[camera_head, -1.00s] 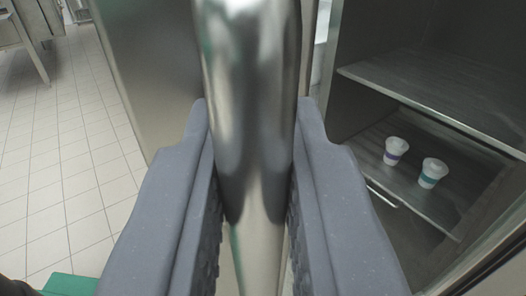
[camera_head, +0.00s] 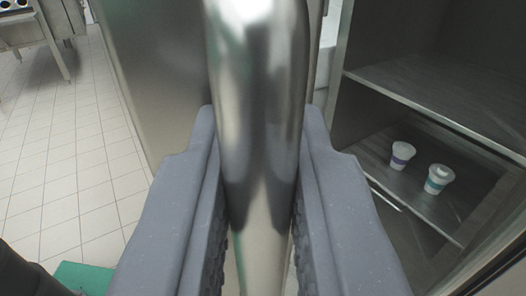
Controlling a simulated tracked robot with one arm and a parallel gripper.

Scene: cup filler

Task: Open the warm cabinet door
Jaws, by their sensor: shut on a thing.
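My gripper (camera_head: 258,185) is shut on the upright metal door handle (camera_head: 262,100), with one grey finger on each side of the bar. The steel cabinet door (camera_head: 160,75) shows behind the handle and to its left. The door stands open. The open cabinet (camera_head: 395,80) is to the right, and I see into its dark inside. The handle and fingers hide part of the door and the near edge of the opening.
An upper shelf (camera_head: 450,95) is bare where visible. A steel table (camera_head: 45,40) stands at the far left.

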